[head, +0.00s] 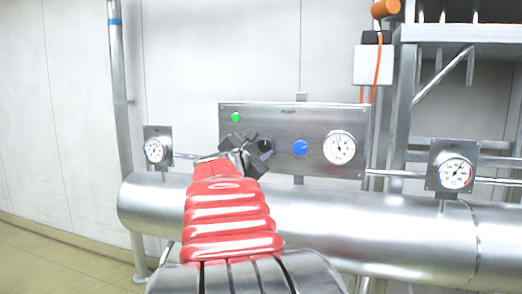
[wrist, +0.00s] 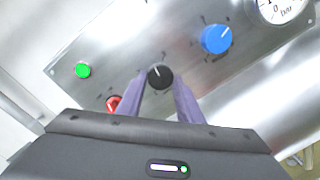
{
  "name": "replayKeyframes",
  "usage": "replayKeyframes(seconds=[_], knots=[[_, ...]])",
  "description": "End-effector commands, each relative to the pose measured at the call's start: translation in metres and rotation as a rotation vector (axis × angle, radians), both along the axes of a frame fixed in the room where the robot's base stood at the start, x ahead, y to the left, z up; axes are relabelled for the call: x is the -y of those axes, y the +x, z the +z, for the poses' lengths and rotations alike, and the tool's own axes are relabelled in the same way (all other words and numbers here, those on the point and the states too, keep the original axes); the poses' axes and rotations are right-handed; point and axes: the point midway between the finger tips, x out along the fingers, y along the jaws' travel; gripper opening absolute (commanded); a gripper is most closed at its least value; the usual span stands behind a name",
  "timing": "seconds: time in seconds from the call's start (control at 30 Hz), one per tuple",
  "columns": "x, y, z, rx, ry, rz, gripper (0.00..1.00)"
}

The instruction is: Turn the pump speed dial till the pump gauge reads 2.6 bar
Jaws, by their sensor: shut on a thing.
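A steel control panel (head: 315,115) carries a black dial (wrist: 160,75), a blue dial (head: 300,148) and a white round gauge (head: 339,148). My gripper (head: 258,148) is at the panel, its two fingers (wrist: 160,80) on either side of the black dial and shut on it. The black dial's white mark points up and slightly left in the wrist view. The blue dial (wrist: 216,39) stands free to the right. The panel gauge (wrist: 283,8) is cut off in the wrist view; "bar" shows on it. Its exact reading and the dial labels are too small to read.
A green lamp (wrist: 83,70) and a red knob (wrist: 114,103) sit left of the black dial; the left finger is close to the red knob. Other gauges stand at left (head: 154,150) and right (head: 456,173). A large steel pipe (head: 350,225) runs below the panel.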

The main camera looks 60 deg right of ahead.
Motion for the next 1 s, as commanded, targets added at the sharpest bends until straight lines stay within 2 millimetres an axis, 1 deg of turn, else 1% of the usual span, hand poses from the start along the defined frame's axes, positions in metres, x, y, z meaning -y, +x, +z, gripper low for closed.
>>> replayKeyframes(seconds=[0.17, 0.2, 0.43, 0.77, 0.87, 1.0], knots=[[0.001, -0.001, -0.001, 0.001, 0.002, -0.004, 0.1], [0.001, -0.001, -0.001, 0.0, 0.002, -0.004, 0.35], [0.0, -0.001, -0.001, 0.001, 0.001, -0.003, 0.51], [-0.002, -0.001, 0.0, 0.001, 0.0, -0.001, 0.51], [-0.008, -0.001, 0.0, 0.001, 0.001, -0.001, 0.51], [-0.023, -0.002, 0.0, 0.002, 0.0, 0.0, 0.51]])
